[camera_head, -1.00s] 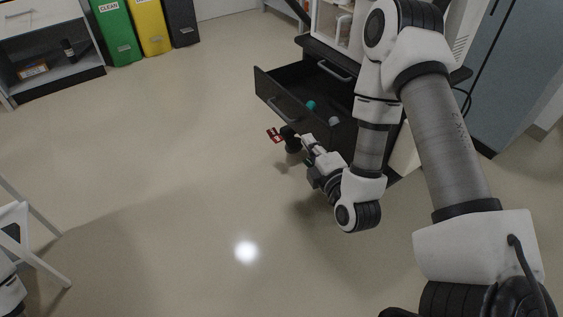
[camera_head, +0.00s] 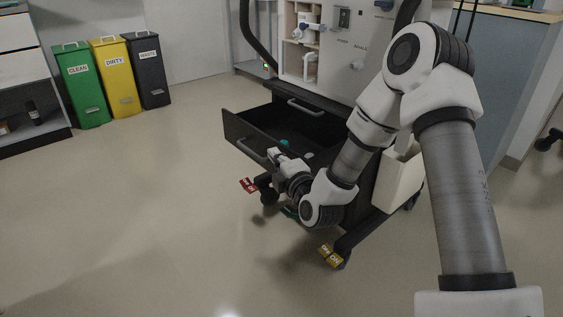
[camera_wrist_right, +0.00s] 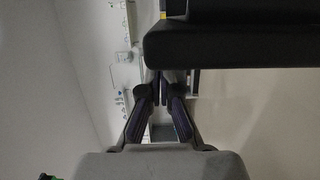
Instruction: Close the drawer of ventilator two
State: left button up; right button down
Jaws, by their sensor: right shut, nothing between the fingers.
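The ventilator (camera_head: 345,45) stands on a dark wheeled base at the centre right of the head view. Its dark drawer (camera_head: 240,131) is pulled out toward the lower left, and small items lie inside, one of them teal. In the right wrist view the fingers (camera_wrist_right: 163,92) are together, with a large dark block, likely part of the drawer, just above. My left gripper is not in view.
Green (camera_head: 82,88), yellow (camera_head: 118,75) and dark (camera_head: 148,72) bins stand at the back left. A red tag (camera_head: 248,186) and yellow tags (camera_head: 330,255) are on the base's feet. A beige bin (camera_head: 398,178) hangs on the ventilator's side. The floor at left is clear.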

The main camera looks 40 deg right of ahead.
jog(key=shift+d, duration=0.9)
